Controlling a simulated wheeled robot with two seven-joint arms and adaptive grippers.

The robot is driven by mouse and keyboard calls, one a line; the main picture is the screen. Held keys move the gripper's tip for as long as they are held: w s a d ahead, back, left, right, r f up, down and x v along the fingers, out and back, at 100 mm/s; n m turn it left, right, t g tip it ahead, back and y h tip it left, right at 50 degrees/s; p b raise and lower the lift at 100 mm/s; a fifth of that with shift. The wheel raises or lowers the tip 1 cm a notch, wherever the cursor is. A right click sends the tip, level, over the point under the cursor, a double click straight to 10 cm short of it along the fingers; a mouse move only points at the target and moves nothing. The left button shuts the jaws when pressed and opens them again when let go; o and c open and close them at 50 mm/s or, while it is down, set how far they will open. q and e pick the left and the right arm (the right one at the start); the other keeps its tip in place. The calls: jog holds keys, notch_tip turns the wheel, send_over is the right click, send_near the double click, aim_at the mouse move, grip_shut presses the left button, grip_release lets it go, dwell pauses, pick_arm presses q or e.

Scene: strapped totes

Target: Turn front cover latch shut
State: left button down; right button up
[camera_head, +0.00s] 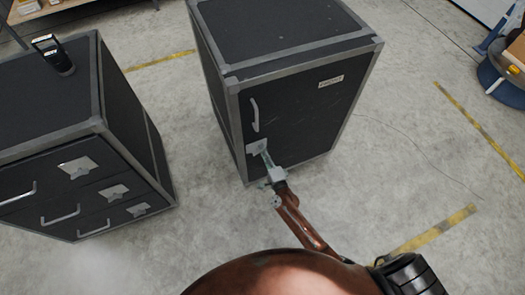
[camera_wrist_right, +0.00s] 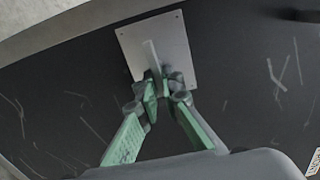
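The front cover is the black front panel (camera_head: 300,108) of a tall black case with grey edging. Its latch shows as a pale plate (camera_head: 256,147) low on the panel's left side, below a white bar handle. In the right wrist view the latch plate (camera_wrist_right: 172,45) is a pale square with a thin tab (camera_wrist_right: 151,52) standing out from it. My right gripper (camera_head: 265,158) is at the plate, and in the wrist view its green-grey fingers (camera_wrist_right: 164,88) close in on both sides of the tab's lower end. The fingertips partly hide the tab. My left gripper is not in view.
A second black case (camera_head: 130,118) with several handles and latch plates stands at the left, a dark device (camera_head: 53,54) on its top. The bar handle (camera_head: 254,114) sits just above the latch. Grey floor with yellow tape (camera_head: 435,231) is open at the right.

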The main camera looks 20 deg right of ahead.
jog(key=o, duration=0.4)
jog(key=s, duration=1.2)
jog(key=shift+d, duration=0.2)
